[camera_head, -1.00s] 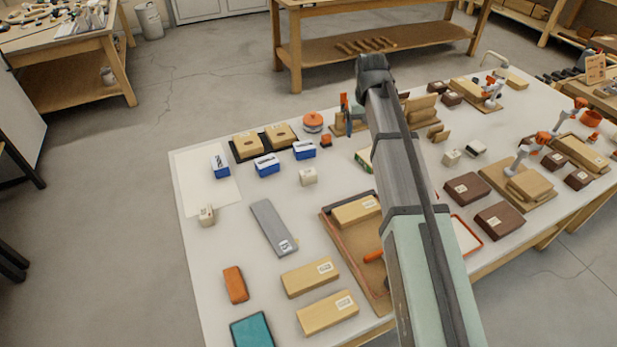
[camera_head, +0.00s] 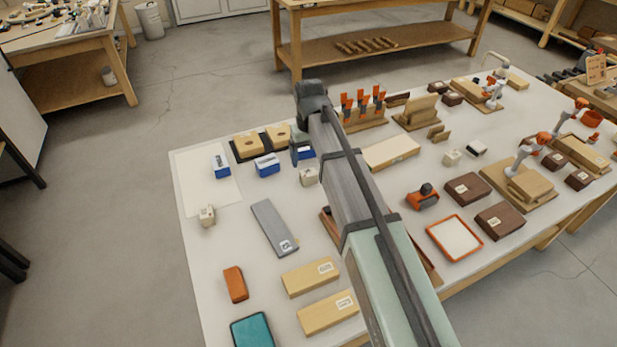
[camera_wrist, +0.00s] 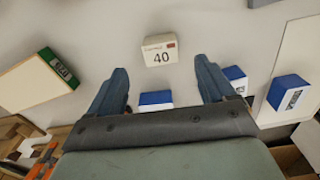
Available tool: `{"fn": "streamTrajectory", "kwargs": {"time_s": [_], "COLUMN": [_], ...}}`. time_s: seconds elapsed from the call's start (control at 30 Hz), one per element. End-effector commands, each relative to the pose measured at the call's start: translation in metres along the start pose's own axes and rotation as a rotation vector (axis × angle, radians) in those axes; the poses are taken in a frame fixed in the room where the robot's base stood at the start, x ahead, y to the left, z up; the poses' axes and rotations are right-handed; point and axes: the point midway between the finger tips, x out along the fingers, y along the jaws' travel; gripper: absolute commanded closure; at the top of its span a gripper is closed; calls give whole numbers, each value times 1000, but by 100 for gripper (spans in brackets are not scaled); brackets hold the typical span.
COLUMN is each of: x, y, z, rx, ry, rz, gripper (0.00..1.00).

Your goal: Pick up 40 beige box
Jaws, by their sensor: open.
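The beige box marked 40 (camera_wrist: 160,50) lies on the white bench top, ahead of and between the fingertips in the wrist view. In the head view the small beige box (camera_head: 309,177) is just below my gripper (camera_head: 302,153) in the picture, partly hidden by my arm. My gripper also shows in the wrist view (camera_wrist: 163,75), with its two blue-grey fingers spread wide apart and nothing between them. The fingers appear apart from the box; the exact height above it is hard to tell.
Blue boxes (camera_head: 266,166) stand close to my gripper; one (camera_wrist: 155,100) shows between the fingers, another (camera_wrist: 236,78) beside the right finger. A green-ended beige block (camera_wrist: 38,80) is at left in the wrist view. A grey bar (camera_head: 272,229) lies nearby on the bench.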

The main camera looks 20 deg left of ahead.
Motion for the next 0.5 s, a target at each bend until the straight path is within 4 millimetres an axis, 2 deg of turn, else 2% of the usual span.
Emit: {"fn": "streamTrajectory", "kwargs": {"time_s": [0.13,0.5], "x": [17,32], "y": [0,0], "z": [0,-1], "rx": [0,1], "ry": [0,1], "rz": [0,0], "gripper": [17,17]}}
